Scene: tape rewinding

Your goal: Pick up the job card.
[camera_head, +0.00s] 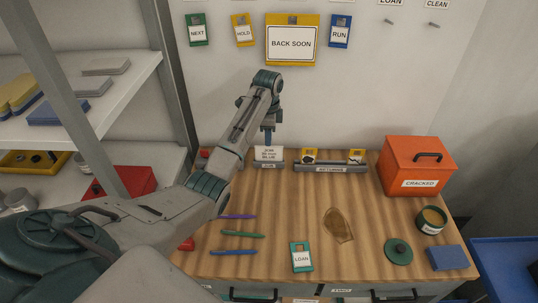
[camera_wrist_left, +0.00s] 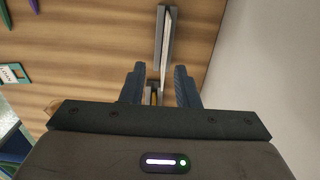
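The job card (camera_head: 268,153), white with dark printing that includes the word BLUE, stands upright in a small grey holder (camera_head: 268,165) at the back of the wooden bench. In the left wrist view the card (camera_wrist_left: 166,40) is a thin pale strip seen nearly edge-on in its dark holder. My left gripper (camera_head: 268,143) points down just above the card. In the left wrist view its fingers (camera_wrist_left: 160,88) are apart, one on either side of the card's line. I cannot tell whether either finger touches the card. My right gripper is not in view.
A grey RETURNS rack (camera_head: 331,169) with yellow tags stands right of the holder. An orange CRACKED box (camera_head: 418,165) is at the back right. Pens (camera_head: 243,235), a green LOAN tag (camera_head: 301,257) and a brown patch (camera_head: 338,225) lie on the bench. The wall is close behind.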

